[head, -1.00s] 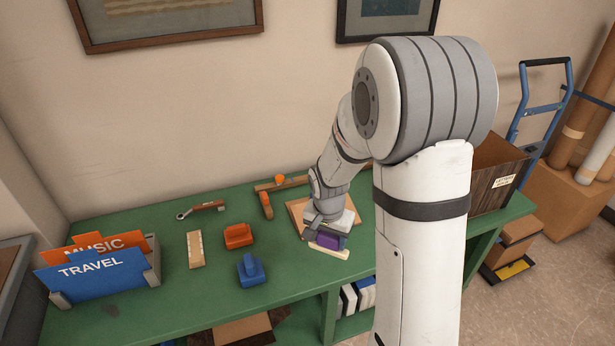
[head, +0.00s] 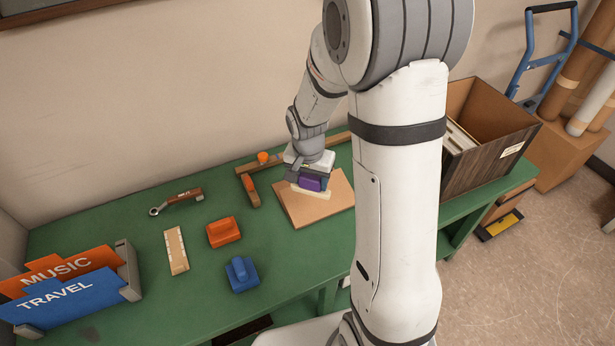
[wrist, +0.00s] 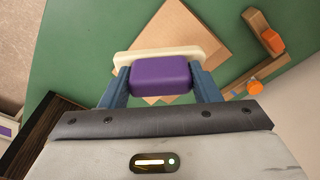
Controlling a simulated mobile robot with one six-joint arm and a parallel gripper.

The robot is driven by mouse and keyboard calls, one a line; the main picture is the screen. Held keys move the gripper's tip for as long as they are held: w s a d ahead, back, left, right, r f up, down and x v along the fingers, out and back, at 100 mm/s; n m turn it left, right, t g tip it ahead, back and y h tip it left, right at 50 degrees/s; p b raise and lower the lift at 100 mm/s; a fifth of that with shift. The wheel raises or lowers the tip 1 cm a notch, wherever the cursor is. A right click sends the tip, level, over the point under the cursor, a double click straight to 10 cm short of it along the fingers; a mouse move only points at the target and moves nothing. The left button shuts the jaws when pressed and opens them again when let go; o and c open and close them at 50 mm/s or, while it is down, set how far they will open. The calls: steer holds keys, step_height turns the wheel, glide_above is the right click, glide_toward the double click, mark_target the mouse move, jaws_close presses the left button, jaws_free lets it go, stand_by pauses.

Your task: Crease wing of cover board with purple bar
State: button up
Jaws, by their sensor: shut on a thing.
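The purple bar (wrist: 161,75) is between the two blue fingers of my gripper (wrist: 163,85), which is shut on it. A cream strip (wrist: 168,54) sits along the bar's outer side in the wrist view. In the head view the purple bar (head: 309,184) is over the tan cover board (head: 318,205), which lies on the green table. Part of the board is hidden behind the gripper and bar. I cannot tell whether the bar touches the board.
An L-shaped wooden guide (head: 249,188) with orange knobs borders the board. Orange (head: 223,232) and blue (head: 241,274) handled blocks, a pale ruler-like strip (head: 176,250) and a wood-handled tool (head: 177,201) lie left. Labelled folders (head: 60,290) stand far left. An open box (head: 490,130) stands right.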

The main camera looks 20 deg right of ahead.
mark_target(310, 190)
steer(key=shift+s+f+b, duration=0.1)
steer(key=shift+f+b, duration=0.45)
steer(key=shift+b, duration=0.15)
step_height(310, 190, down, 5)
steer(key=b, duration=0.4)
